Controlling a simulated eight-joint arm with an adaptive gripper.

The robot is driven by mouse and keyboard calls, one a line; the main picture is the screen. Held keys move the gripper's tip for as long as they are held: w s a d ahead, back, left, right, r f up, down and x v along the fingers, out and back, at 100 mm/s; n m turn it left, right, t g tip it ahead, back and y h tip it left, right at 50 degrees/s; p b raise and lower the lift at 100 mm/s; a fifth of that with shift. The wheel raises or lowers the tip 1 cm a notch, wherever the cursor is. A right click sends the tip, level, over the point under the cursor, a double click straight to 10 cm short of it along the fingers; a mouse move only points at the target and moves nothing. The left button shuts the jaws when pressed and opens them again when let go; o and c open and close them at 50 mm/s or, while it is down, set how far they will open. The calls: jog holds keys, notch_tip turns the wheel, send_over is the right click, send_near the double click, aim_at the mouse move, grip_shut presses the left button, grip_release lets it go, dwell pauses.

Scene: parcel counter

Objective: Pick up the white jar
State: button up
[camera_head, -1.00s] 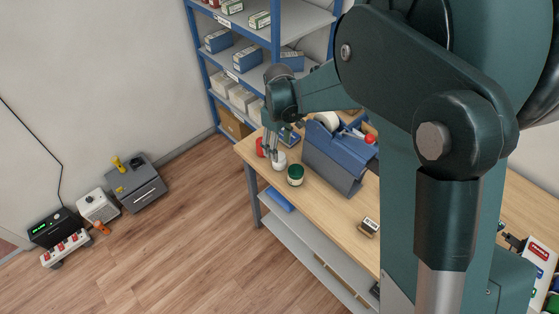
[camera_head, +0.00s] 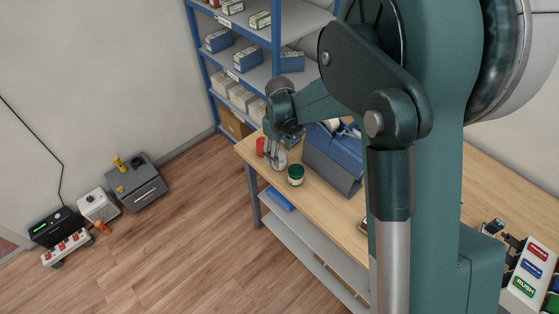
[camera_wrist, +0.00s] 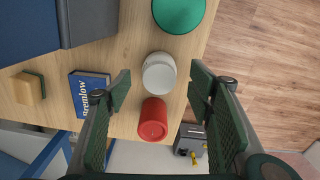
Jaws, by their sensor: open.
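The white jar (camera_wrist: 159,73) stands on the wooden counter between the open jaws in the wrist view. It also shows partly in the head view (camera_head: 280,163), just below the fingertips. My gripper (camera_wrist: 160,82) is open, with one finger to the left and one to the right of the jar, both apart from it. In the head view my gripper (camera_head: 274,157) is at the counter's far left end, pointing down, and its fingers partly cover the jar.
A red can (camera_wrist: 153,118) stands close beside the jar, and a green-lidded jar (camera_wrist: 178,12) stands on its other side. A blue book (camera_wrist: 88,92) and a wooden block (camera_wrist: 29,89) lie left. A blue-grey machine (camera_head: 333,157) stands right. The counter edge is near.

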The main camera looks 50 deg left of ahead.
aim_at(280, 156)
jog(key=shift+f, duration=1.55)
jog(key=c, duration=1)
jog(key=shift+r, duration=0.1)
jog(key=shift+r, duration=4.9)
